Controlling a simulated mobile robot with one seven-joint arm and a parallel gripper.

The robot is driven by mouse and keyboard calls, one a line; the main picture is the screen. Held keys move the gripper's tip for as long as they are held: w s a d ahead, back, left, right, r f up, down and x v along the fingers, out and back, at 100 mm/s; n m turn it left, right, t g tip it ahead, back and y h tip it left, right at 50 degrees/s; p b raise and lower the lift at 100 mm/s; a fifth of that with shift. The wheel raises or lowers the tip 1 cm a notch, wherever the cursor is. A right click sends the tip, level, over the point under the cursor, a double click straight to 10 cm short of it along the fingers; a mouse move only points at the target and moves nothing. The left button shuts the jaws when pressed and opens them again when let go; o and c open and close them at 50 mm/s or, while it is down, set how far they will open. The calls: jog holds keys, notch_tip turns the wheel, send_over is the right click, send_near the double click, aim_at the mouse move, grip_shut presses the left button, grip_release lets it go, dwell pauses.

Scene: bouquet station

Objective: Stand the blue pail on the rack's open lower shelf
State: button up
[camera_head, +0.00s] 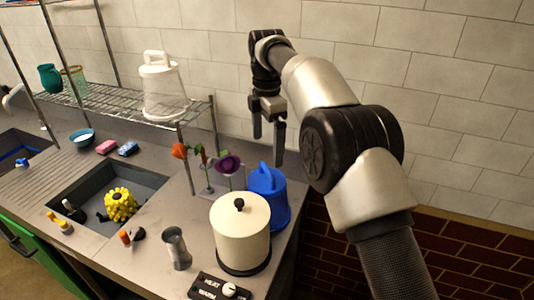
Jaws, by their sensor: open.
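The blue pail (268,201) stands upright on the counter near its right end, partly hidden behind a cream lidded pot. The wire rack (120,108) stands along the back wall, with its lower shelf above the counter. A clear container with a white lid and handle (163,88) occupies the right end of that shelf. A teal jug (49,77) and a glass (73,82) are at its left; the middle is bare. My gripper (267,139) is open and empty, fingers pointing down. It appears above and behind the pail, apart from it.
The cream pot (240,230) stands in front of the pail. Flowers in a holder (208,172) are left of the pail. A metal cup (177,248) and a heat control (220,287) are at the front. The sink (105,195) holds a yellow knobbly object (121,204).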

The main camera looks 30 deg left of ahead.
jog(key=shift+r, duration=0.4)
